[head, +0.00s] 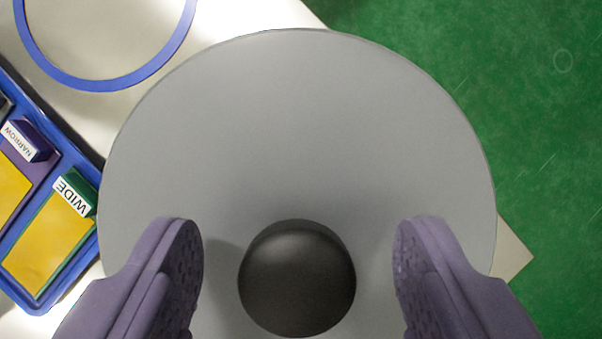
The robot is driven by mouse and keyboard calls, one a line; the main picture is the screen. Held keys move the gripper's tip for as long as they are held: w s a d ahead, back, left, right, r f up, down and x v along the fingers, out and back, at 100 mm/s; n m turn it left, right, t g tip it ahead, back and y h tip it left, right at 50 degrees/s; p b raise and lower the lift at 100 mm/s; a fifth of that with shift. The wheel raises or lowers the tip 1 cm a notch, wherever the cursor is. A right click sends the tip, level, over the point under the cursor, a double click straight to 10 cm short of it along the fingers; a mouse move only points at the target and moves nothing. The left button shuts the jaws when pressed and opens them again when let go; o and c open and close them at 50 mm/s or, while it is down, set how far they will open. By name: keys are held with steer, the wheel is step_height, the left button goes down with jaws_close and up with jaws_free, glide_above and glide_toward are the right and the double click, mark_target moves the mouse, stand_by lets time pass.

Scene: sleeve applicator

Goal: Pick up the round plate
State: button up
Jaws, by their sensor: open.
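The round plate (300,130) is a large grey disc that fills the middle of the head view. A dark, rounded knob (297,280) stands on it toward the bottom of the picture. My gripper (298,250) is open, with one purple finger on each side of the knob and a clear gap on both sides. The fingers overlap the lower part of the plate in the picture. I cannot tell how high they are above it. The plate's lower edge is out of view.
A blue ring (105,83) lies on the pale table (300,14) at upper left. A blue tray (62,128) at left holds yellow pieces and blocks labelled NARROW (22,141) and WIDE (72,196). Green floor (545,130) shows at right, beyond the table edge.

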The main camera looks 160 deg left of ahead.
steer(key=shift+s+a+r, duration=0.1)
steer(key=shift+s+r, duration=0.15)
steer(key=shift+c, duration=0.3)
steer(key=shift+w, duration=0.1)
jaws_close()
